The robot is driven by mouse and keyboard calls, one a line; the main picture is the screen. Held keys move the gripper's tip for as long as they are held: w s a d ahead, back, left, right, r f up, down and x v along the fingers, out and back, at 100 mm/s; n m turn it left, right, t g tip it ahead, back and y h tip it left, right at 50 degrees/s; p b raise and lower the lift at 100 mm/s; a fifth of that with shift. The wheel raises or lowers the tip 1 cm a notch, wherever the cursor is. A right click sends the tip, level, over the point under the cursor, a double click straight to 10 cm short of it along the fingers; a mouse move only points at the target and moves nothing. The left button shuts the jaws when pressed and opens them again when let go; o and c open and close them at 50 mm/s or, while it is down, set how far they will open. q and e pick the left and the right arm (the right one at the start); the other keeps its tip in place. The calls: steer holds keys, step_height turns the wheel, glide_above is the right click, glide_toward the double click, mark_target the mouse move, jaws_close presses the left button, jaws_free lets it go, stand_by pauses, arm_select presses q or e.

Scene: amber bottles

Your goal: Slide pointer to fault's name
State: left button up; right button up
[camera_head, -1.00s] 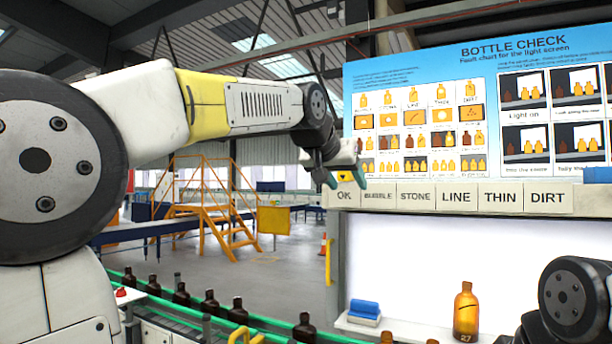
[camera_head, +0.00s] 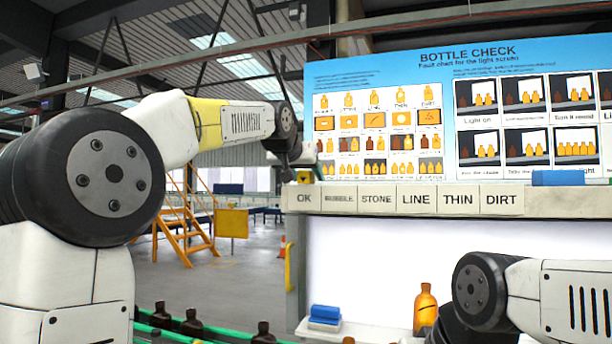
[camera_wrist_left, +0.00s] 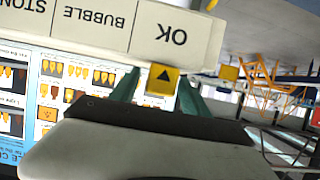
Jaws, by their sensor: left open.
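The pointer (camera_head: 304,177) is a small yellow block with a black triangle. It sits on the rail just above the OK label (camera_head: 304,198), at the row's left end. My left gripper (camera_head: 297,166) is at the pointer. In the left wrist view its teal fingers (camera_wrist_left: 158,92) are open, one on each side of the pointer (camera_wrist_left: 161,78); whether they touch it I cannot tell. The labels run OK, BUBBLE, STONE, LINE (camera_head: 416,199), THIN, DIRT. An amber bottle (camera_head: 425,306) with a dark slanting streak stands before the white screen (camera_head: 370,265). My right gripper is out of view.
The fault chart (camera_head: 400,75) stands above the rail. A blue block (camera_head: 557,178) lies on the rail's right part. Another blue block (camera_head: 325,315) is on the ledge below. Dark bottles (camera_head: 192,322) line a green-edged conveyor at lower left. My right arm fills the lower right.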

arm_select(q)
steer(key=shift+c, duration=0.2)
jaws_close()
stand_by(1.2)
